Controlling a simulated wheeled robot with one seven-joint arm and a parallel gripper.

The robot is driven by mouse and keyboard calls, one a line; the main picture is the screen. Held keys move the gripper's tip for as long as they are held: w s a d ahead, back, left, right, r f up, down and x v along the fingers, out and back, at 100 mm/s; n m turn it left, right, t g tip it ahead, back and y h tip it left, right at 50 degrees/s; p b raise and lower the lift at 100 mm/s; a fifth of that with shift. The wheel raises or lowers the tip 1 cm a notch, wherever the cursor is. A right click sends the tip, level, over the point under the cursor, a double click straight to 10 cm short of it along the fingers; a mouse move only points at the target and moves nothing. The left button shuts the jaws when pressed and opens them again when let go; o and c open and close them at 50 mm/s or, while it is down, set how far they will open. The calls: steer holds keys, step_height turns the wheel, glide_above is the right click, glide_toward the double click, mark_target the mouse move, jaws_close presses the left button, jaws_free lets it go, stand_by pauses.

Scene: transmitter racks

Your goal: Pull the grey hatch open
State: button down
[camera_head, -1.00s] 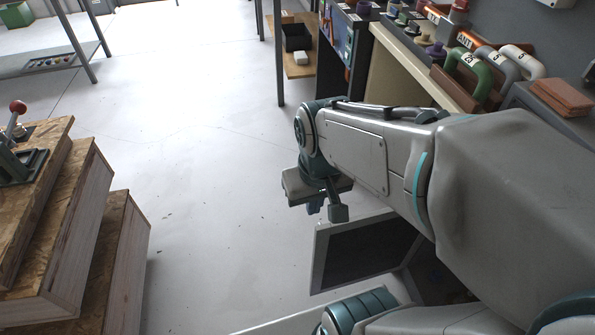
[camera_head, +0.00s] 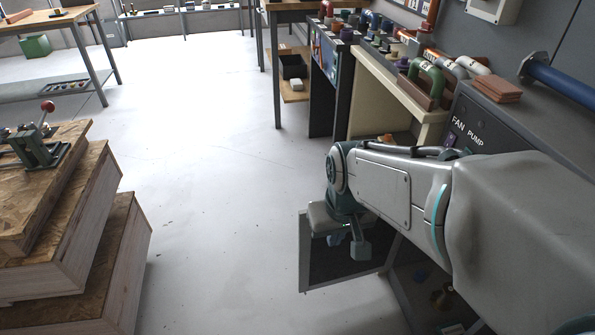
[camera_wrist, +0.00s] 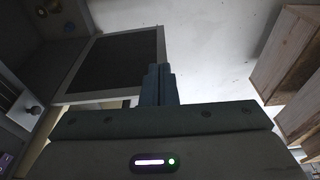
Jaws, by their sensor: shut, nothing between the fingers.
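The grey hatch (camera_head: 302,262) has a light grey frame around a dark panel. It stands swung out from the cabinet's front, at the lower middle of the head view. In the wrist view the hatch (camera_wrist: 112,68) fills the upper left, with its frame edge close to the fingers. My gripper (camera_head: 359,250) points down and overlaps the hatch in the head view. In the wrist view its fingers (camera_wrist: 157,85) are together and hold nothing. I cannot tell whether they touch the frame.
The open cabinet interior (camera_head: 425,285) shows right of the hatch, partly behind my arm. Stacked wooden crates (camera_head: 75,240) stand at the left, with a red-knobbed clamp (camera_head: 40,145) on top. A grey console (camera_head: 480,125) is at the right. The floor (camera_head: 205,165) between is clear.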

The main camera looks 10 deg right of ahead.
steer(key=w+a+f+n+t+b, duration=0.1)
steer(key=w+f+t+b, duration=0.1)
steer(key=w+f+b, duration=0.7)
steer(key=shift+w+a+f, duration=0.15)
steer(key=shift+w+f, duration=3.65)
steer(key=shift+w, duration=0.75)
